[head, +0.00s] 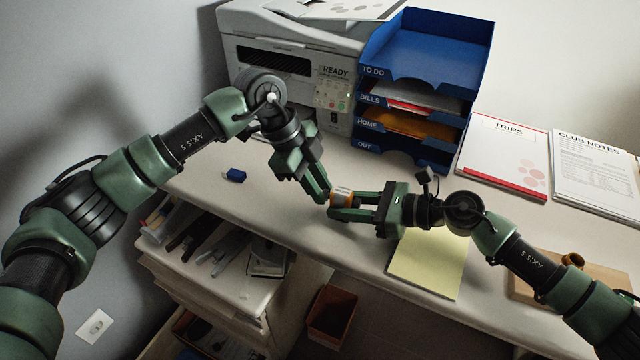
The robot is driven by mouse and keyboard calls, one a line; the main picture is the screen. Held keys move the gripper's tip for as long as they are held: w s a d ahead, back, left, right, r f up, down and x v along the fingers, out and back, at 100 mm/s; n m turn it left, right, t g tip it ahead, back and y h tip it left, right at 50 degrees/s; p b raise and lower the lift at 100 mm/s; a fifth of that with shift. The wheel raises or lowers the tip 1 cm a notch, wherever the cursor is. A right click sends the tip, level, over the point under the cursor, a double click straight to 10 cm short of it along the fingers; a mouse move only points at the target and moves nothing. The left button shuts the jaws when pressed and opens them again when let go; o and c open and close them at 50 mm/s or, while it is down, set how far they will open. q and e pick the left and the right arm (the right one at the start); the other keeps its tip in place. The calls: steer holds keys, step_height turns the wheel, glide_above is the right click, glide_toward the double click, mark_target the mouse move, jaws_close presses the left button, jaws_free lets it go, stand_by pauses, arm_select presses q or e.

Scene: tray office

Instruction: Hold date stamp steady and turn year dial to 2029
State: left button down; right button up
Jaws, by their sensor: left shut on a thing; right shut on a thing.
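The date stamp (343,195) is a small piece with a pale marked band and an orange part, held above the front part of the desk. My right gripper (345,204) reaches in from the right and is shut on it, with its fingers along the stamp's sides. My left gripper (325,196) comes down from the upper left and is shut at the stamp's left end. The fingers hide much of the stamp. The year on the dial is too small to read.
A printer (290,50) and a blue letter tray stack (425,45) stand at the back. A small blue object (236,175) lies left. Yellow paper (430,264) lies below my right gripper. Booklets (503,155) and a wooden board (530,288) are right.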

arm_select(q)
steer(key=shift+s+a+f+t, duration=0.1)
steer(key=shift+a+t, duration=0.05)
steer(key=shift+t, duration=0.35)
steer(key=c, duration=1.2)
jaws_free()
steer(key=shift+c, duration=0.2)
steer(key=v, duration=1.2)
steer(key=shift+s, duration=0.2)
steer(key=shift+a, duration=0.1)
arm_select(e)
steer(key=o, duration=1.1)
steer(key=shift+c, duration=0.2)
arm_select(q)
steer(key=shift+f, duration=0.1)
